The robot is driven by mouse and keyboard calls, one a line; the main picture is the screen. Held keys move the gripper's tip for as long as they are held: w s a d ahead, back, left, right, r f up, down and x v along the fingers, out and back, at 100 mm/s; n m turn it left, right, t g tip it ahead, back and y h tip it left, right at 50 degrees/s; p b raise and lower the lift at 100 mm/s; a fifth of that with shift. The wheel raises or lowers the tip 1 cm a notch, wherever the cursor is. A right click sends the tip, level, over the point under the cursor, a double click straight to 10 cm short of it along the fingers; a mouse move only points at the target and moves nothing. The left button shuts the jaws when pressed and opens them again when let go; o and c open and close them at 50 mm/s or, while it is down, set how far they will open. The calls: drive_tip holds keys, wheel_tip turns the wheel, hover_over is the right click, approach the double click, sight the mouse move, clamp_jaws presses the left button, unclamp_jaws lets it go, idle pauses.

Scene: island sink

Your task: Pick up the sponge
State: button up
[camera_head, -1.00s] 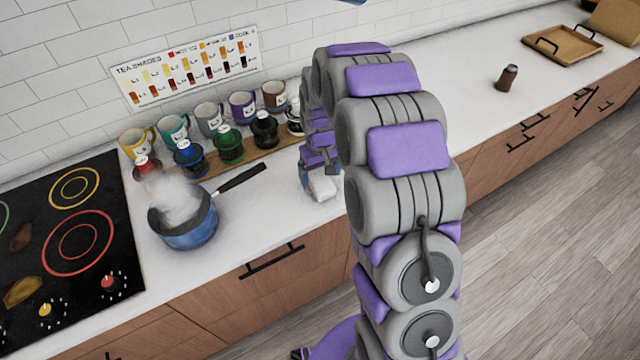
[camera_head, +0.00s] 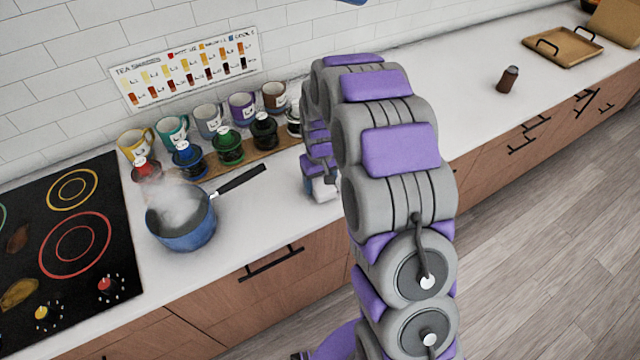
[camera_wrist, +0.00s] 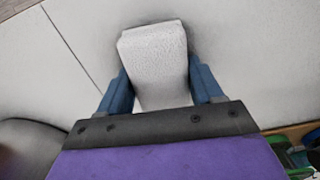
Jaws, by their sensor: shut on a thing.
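The sponge is a pale grey-white block. In the wrist view the sponge (camera_wrist: 155,62) sits between the two blue fingers of my gripper (camera_wrist: 160,90), which is shut on its sides. In the head view the sponge (camera_head: 323,189) shows only as a small white patch under my arm, at the counter's front part. My gripper (camera_head: 313,184) is mostly hidden there behind my arm links. I cannot tell whether the sponge touches the counter.
A steaming blue pot (camera_head: 185,238) stands left of my gripper, its handle pointing towards it. A brown bottle (camera_head: 507,80) and tray (camera_head: 562,50) stand far right. The counter between is clear.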

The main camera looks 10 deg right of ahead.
sight(320, 181)
drive_tip(key=shift+r, duration=0.1)
drive_tip(key=shift+c, duration=0.2)
drive_tip(key=shift+r, duration=0.5)
wheel_tip(320, 181, up, 3)
drive_tip(key=shift+f+p, duration=0.15)
drive_tip(key=shift+p, duration=0.5)
drive_tip(key=s+r+p, duration=0.1)
drive_tip(key=s+p, duration=0.1)
drive_tip(key=s, duration=1.4)
